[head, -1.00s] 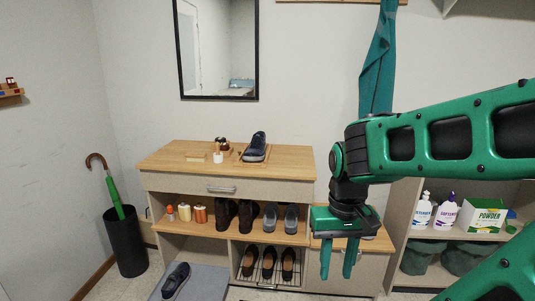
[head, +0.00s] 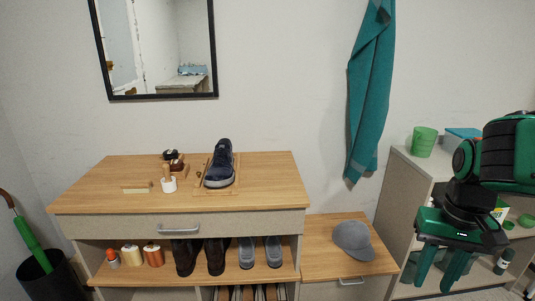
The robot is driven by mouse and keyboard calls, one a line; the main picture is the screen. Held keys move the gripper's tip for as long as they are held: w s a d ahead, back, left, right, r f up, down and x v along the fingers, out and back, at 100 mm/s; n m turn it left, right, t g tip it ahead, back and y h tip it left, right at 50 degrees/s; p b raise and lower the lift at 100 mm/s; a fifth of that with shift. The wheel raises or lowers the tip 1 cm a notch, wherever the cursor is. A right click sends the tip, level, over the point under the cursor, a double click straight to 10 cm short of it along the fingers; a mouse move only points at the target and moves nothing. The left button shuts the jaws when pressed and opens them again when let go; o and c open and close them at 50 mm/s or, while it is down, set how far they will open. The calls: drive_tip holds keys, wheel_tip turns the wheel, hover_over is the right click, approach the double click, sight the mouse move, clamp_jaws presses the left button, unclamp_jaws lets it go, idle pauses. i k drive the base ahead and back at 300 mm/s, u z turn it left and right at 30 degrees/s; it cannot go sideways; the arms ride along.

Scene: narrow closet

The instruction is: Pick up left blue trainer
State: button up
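A dark blue trainer (head: 219,165) with a pale sole edge stands upright on a thin wooden tray or board (head: 228,190) on top of the cabinet. Its toe points towards me. I cannot tell whether it is a left or a right shoe. No second blue trainer shows now. My gripper (head: 438,283) is at the right, pointing down in front of the shelf unit, well to the right of the trainer. Its two green fingers are apart and nothing shows between them.
Shoes and bottles fill the shelf below. A grey cap (head: 353,240) lies on the lower bench (head: 318,262). A teal cloth (head: 371,90) hangs behind. A shelf unit (head: 408,180) stands right.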

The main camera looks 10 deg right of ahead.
sight(221, 174)
drive_tip(key=u, duration=0.15)
drive_tip(key=i, duration=1.4)
drive_tip(key=u, duration=0.7)
